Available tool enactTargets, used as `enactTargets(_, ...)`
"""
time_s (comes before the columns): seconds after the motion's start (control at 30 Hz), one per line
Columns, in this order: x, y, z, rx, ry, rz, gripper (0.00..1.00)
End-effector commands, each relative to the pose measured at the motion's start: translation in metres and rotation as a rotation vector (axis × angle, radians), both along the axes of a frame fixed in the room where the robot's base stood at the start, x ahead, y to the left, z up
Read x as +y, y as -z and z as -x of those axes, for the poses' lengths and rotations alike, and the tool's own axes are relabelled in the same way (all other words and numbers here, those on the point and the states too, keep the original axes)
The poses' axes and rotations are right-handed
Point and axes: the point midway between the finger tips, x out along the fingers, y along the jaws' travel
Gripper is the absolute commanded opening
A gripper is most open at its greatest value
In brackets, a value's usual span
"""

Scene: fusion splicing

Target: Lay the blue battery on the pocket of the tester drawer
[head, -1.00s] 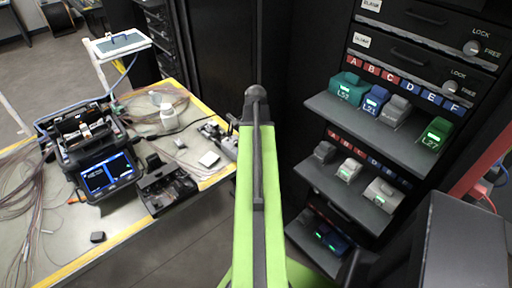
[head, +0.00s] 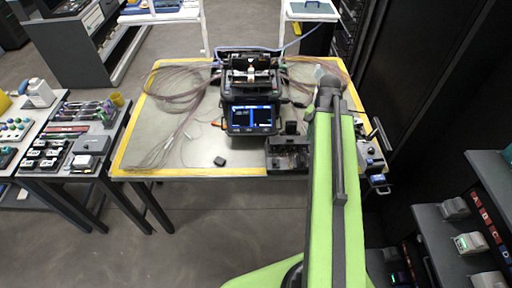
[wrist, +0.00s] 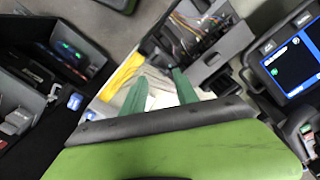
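A small blue block (head: 378,179), likely the blue battery, shows at the right front corner of the work table. It seems to rest on a small pulled-out part, likely the tester drawer (head: 381,190); the pocket itself is too small to make out. A small blue piece also shows at the left in the wrist view (wrist: 75,101), apart from my fingers. My gripper (wrist: 160,88) has its two green fingers spread, with a pale surface behind the gap and nothing clearly held. In the head view my gripper is hidden behind my green arm.
The splicer (head: 250,95) with its lit screen stands on the yellow-edged table (head: 190,150). A dark open case (head: 288,153) is beside it. Shelves with grey batteries (head: 470,243) stand at the right. A side table (head: 60,150) is at the left. The floor in front is clear.

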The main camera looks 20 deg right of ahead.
Motion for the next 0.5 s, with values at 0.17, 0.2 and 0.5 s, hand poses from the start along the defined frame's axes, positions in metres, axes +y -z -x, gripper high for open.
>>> enactTargets(0.17,0.163,0.000,-0.038,0.001,-0.524,0.000,0.36)
enactTargets(0.2,0.190,0.000,-0.040,0.001,-0.616,0.000,0.36)
enactTargets(0.5,0.275,0.000,-0.039,0.001,-0.904,-0.001,0.36)
